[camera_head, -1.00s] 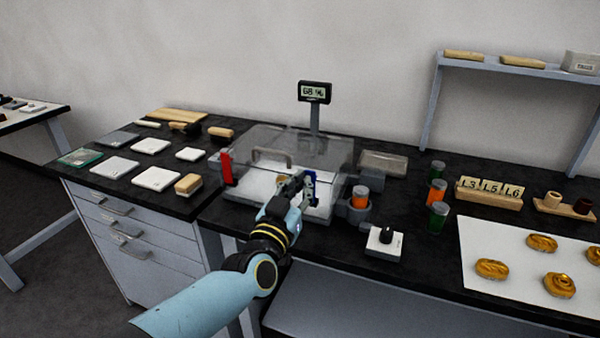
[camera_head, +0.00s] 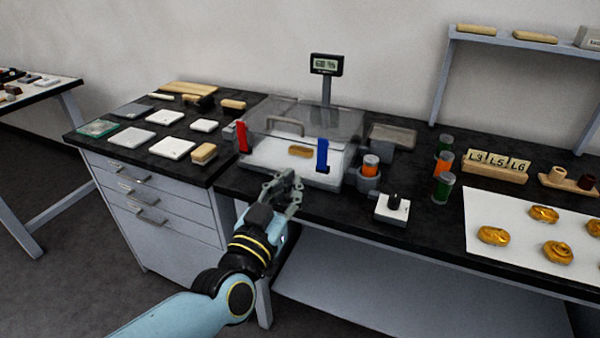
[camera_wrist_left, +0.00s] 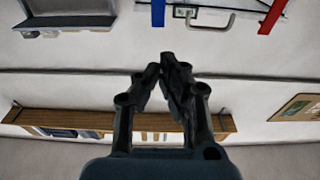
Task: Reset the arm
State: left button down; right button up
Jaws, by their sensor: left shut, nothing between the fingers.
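My left gripper (camera_head: 284,188) is in front of the clear-lidded box (camera_head: 330,178) at the front edge of the black bench. Its fingers are shut and hold nothing. In the left wrist view the gripper (camera_wrist_left: 168,62) shows its fingers closed together in the middle of the picture. The box has a red strip (camera_head: 242,137) at its left and a blue strip (camera_head: 322,155) at its right. A brown wooden-looking piece (camera_head: 300,151) lies inside on the white floor. My right gripper is not in view.
A display on a post (camera_head: 326,65) stands behind the box. Several small jars (camera_head: 443,188) and a white device with a black knob (camera_head: 392,208) stand to the right. A white sheet (camera_head: 520,246) bears golden rolls. White pads lie on the left bench (camera_head: 115,167).

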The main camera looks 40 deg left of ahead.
pick_arm(q)
jog(key=shift+v, duration=0.9)
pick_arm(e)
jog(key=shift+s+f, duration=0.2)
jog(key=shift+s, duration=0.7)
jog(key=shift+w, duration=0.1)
pick_arm(q)
jog(key=s+f+m+g+h+b, duration=0.1)
jog(key=s+f+g+b, duration=0.25)
jog(key=f, duration=0.95)
jog(key=s+f+m+g+h+b, duration=0.1)
jog(key=s+f+g+b, duration=0.2)
jog(key=f, duration=0.9)
jog(key=s+f+m+g+h+b, duration=0.15)
jog(key=s+f+b, duration=0.3)
jog(key=f, duration=0.85)
jog(key=s+f+g, duration=0.5)
jog(key=s+f, duration=0.3)
jog(key=s, duration=0.6)
jog(key=s+a+f+g+b, duration=0.1)
jog(key=s+f+g, duration=0.4)
jog(key=s+f, duration=0.4)
jog(key=s, duration=0.6)
jog(key=shift+a, duration=0.3)
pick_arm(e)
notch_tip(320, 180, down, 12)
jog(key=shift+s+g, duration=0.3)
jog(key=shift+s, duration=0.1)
